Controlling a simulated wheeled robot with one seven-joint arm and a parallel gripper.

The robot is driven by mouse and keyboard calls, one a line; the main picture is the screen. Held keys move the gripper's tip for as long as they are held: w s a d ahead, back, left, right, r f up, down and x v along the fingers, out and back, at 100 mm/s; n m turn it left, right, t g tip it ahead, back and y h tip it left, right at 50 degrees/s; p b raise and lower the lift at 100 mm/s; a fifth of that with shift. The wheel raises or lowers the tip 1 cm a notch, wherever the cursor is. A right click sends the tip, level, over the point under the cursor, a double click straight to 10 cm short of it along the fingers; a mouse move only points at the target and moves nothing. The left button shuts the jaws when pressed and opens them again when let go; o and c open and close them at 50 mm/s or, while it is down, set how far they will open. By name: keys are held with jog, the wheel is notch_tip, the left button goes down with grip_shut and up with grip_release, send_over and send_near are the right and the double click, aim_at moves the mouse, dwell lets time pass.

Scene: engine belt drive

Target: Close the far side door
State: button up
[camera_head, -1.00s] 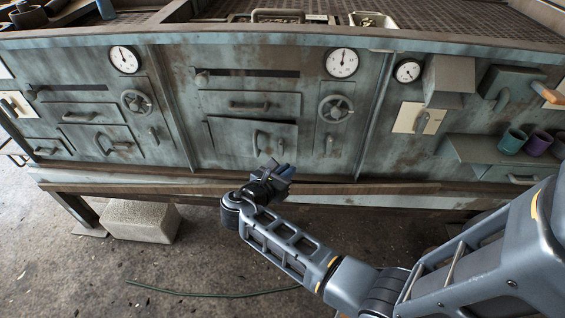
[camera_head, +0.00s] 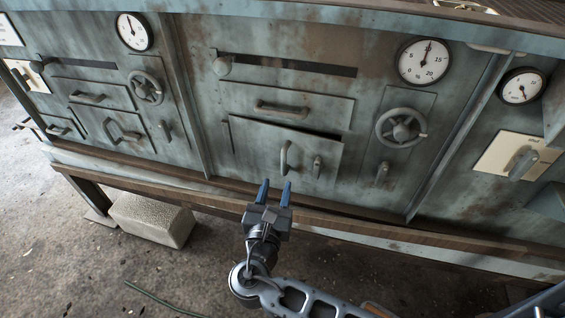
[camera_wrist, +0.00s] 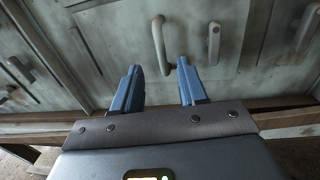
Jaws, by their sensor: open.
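A grey-green door (camera_head: 262,143) with a curved vertical handle (camera_head: 285,158) and a small latch lever (camera_head: 317,167) is in the middle of the cabinet front. A dark gap along its top edge suggests it stands slightly ajar. My gripper (camera_head: 275,187) is open and empty, just below and in front of this door. In the wrist view, the door handle (camera_wrist: 161,45) shows beyond and between my two blue fingers (camera_wrist: 158,68), not touching them. Another door (camera_head: 117,126) with a handle is at the left and looks shut, or nearly so.
A wooden ledge (camera_head: 345,222) runs along the cabinet below the doors, close to my gripper. A handwheel (camera_head: 401,127) and gauges (camera_head: 424,62) are to the right. A pale block (camera_head: 152,218) lies on the floor at left. Space in front of the cabinet is clear.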

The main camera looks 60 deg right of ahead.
aim_at(283, 162)
jog(key=shift+x, duration=3.95)
jog(key=shift+c, duration=0.4)
jog(key=shift+a, duration=0.1)
grip_shut()
